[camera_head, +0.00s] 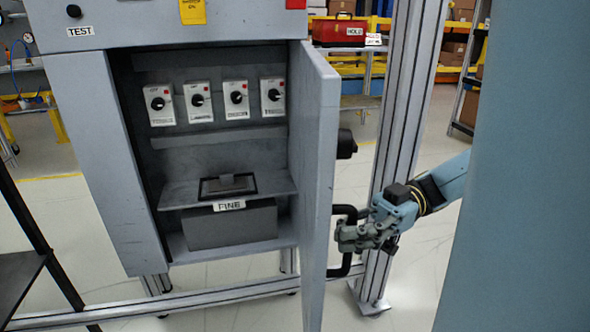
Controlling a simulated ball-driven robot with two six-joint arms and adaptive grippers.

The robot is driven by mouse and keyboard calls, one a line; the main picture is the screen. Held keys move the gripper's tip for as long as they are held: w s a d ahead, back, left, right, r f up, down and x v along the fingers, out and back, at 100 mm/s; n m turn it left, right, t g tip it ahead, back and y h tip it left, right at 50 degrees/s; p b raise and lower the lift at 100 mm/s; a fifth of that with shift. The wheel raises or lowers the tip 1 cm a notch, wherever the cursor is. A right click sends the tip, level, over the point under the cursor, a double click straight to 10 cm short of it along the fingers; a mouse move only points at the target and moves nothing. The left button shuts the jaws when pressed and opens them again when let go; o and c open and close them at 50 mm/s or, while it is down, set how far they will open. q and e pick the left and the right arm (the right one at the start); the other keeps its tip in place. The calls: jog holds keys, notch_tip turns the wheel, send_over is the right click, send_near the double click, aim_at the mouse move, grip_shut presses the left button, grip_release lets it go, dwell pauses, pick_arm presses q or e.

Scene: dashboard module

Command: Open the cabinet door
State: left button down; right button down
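The grey cabinet (103,150) stands at the left with its front opening exposed. Its door (318,180) is hinged at the right and swung well out towards me, seen nearly edge-on. A black handle (346,262) sits on the door's outer face. My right gripper (345,238) is at the handle, with its fingers around or against the bar. The fingers overlap the handle, so I cannot tell whether they are closed on it. My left gripper is not in view.
A metal frame post (402,130) stands behind my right gripper. A dark rack (20,280) is at the lower left.

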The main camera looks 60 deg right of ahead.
jog(key=shift+s+d, duration=1.2)
jog(key=shift+d, duration=0.05)
jog(key=c, duration=2)
grip_release()
jog(key=o, duration=0.7)
jog(key=shift+c, duration=0.2)
jog(key=shift+o, duration=0.3)
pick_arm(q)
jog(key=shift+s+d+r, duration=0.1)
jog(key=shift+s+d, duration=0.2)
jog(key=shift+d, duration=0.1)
pick_arm(e)
jog(key=v, duration=1.2)
jog(key=shift+a+f, duration=0.1)
jog(key=shift+f, duration=0.05)
